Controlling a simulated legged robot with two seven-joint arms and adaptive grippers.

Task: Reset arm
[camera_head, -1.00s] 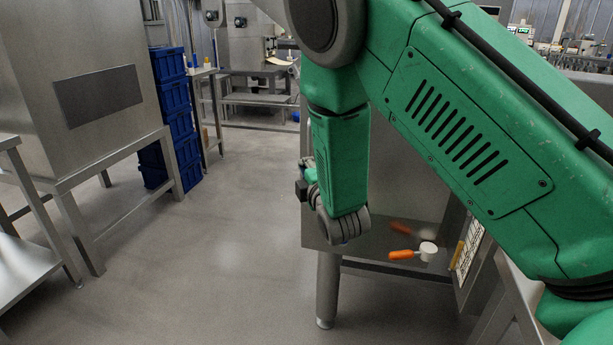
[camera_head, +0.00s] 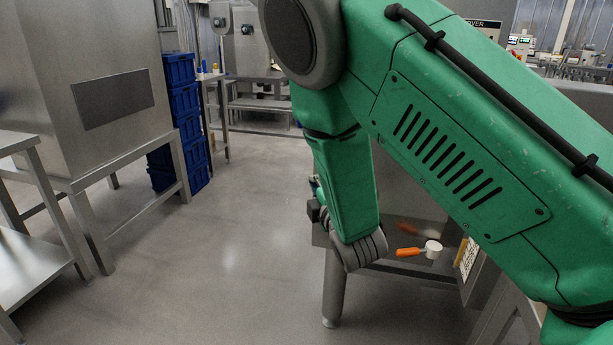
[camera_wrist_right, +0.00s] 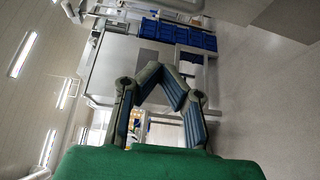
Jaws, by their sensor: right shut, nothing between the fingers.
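My right arm, green with dark joints, fills the right and middle of the head view and hides much of the bench behind it. My right gripper shows best in the right wrist view (camera_wrist_right: 162,78), where its two jointed, blue-grey padded fingers meet at the tips. It is shut with nothing in it. In the head view it is mostly hidden behind the forearm. My left gripper is not in view.
A white scoop with an orange handle (camera_head: 412,252) lies on a steel bench behind my arm. A steel cabinet (camera_head: 110,60) on a stand and stacked blue crates (camera_head: 187,115) are at left. The floor (camera_head: 235,240) between is clear.

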